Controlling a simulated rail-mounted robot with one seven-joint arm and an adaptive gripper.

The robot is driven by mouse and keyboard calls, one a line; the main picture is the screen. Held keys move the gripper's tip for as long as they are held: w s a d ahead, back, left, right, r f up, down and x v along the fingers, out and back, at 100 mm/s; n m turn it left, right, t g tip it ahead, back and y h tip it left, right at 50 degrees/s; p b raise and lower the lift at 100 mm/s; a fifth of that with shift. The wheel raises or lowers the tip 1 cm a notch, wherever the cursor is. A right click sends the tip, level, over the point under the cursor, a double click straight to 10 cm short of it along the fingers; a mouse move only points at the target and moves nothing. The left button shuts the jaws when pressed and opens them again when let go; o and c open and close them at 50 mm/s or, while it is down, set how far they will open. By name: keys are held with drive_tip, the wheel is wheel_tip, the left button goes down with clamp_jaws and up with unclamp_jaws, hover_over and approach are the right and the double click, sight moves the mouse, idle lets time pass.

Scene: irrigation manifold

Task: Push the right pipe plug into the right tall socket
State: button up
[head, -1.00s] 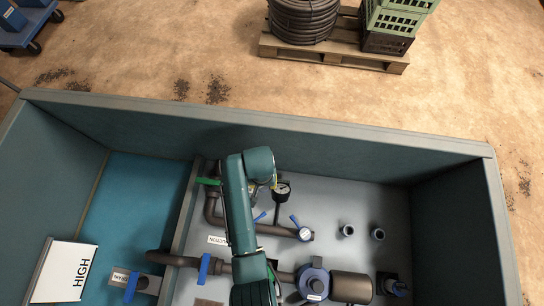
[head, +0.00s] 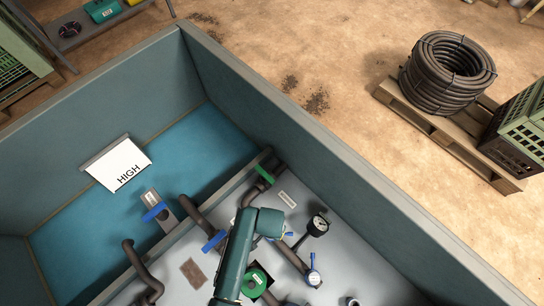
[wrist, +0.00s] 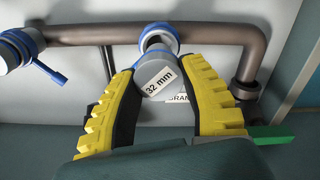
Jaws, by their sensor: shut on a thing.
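In the wrist view my gripper (wrist: 163,62) has its yellow-ribbed fingers closed around a grey cylindrical piece marked "32 mm" (wrist: 160,77), which I take for the pipe plug. A blue ring (wrist: 157,36) shows at its far end; I cannot tell whether it belongs to the plug or to something behind. No gap to a socket can be made out. One upright grey fitting (head: 352,301), perhaps a tall socket, is cut off at the bottom edge.
A brown pipe (wrist: 210,35) bends close past the fingers in the wrist view, with a blue-handled valve (wrist: 35,55) at left. In the head view a gauge (head: 318,225), a green handle (head: 265,174) and blue handles stand near my arm, inside the bin wall (head: 330,165).

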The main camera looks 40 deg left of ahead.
drive_tip(key=shift+f, duration=0.8)
idle(1.1)
drive_tip(key=shift+f, duration=0.2)
idle(0.3)
drive_tip(key=shift+f, duration=0.2)
drive_tip(key=shift+f, duration=0.15)
idle(0.3)
drive_tip(key=shift+f, duration=0.45)
drive_tip(key=shift+f+b, duration=0.8)
idle(0.7)
drive_tip(key=o, duration=1.5)
drive_tip(key=shift+o, duration=0.2)
